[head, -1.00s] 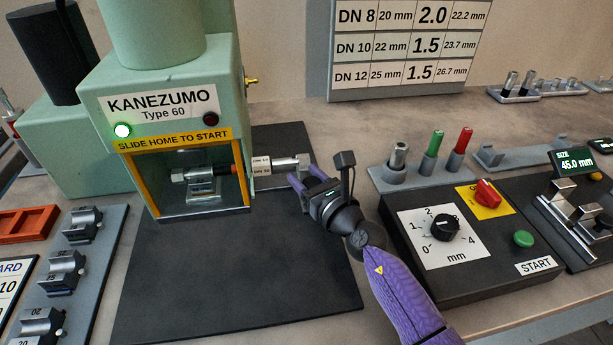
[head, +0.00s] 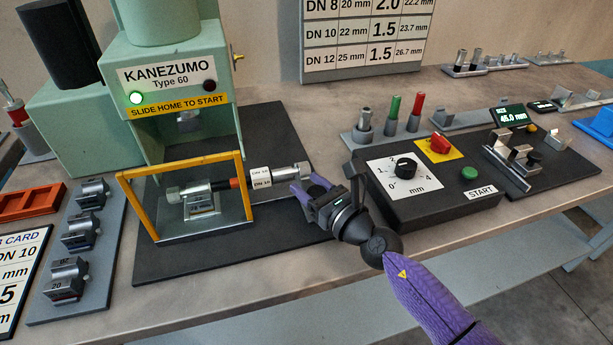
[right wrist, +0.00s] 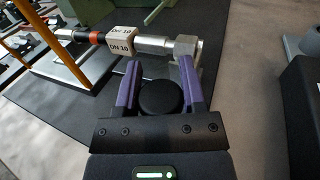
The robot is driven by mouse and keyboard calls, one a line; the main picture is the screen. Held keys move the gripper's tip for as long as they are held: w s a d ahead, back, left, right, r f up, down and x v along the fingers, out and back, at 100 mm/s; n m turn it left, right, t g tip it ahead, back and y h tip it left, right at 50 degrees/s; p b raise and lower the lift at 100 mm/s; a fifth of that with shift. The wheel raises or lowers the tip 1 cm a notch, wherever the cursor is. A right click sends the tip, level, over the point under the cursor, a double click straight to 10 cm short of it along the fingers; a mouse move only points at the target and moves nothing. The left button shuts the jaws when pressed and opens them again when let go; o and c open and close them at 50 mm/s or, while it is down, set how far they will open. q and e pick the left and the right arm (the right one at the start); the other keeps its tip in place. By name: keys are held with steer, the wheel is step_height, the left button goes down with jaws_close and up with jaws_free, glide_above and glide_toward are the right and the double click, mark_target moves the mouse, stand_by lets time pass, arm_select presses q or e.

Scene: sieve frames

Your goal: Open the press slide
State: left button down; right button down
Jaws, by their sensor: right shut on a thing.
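The press slide, with its yellow upright frame (head: 243,177) and grey base (head: 180,232), stands out in front of the green press (head: 175,60), over the black mat. A hose assembly with DN 10 tags (head: 261,177) lies across the slide and sticks out to the right. My left gripper is out of view.
The control box (head: 440,180) with dial and START button stands close right of my right gripper. A rack of coloured pins (head: 392,120) is behind it. Die holders (head: 82,232) line the left. The black mat (head: 165,262) is bare in front.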

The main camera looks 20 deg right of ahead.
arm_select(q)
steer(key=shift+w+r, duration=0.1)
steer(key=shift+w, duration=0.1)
arm_select(e)
steer(key=shift+s, duration=0.6)
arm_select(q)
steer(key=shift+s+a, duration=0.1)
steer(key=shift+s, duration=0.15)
arm_select(e)
steer(key=shift+c, duration=0.8)
jaws_free()
steer(key=v, duration=0.3)
steer(key=b+v, duration=0.1)
steer(key=v, duration=0.5)
steer(key=shift+f, duration=0.25)
steer(key=shift+s+d+r+b, duration=0.1)
steer(key=shift+s+d+b, duration=0.05)
steer(key=shift+s+b, duration=0.15)
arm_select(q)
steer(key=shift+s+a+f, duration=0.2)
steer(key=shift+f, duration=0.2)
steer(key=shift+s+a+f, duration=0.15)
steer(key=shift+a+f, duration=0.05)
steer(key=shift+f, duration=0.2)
arm_select(e)
steer(key=shift+s+r, duration=0.1)
steer(key=shift+r, duration=0.05)
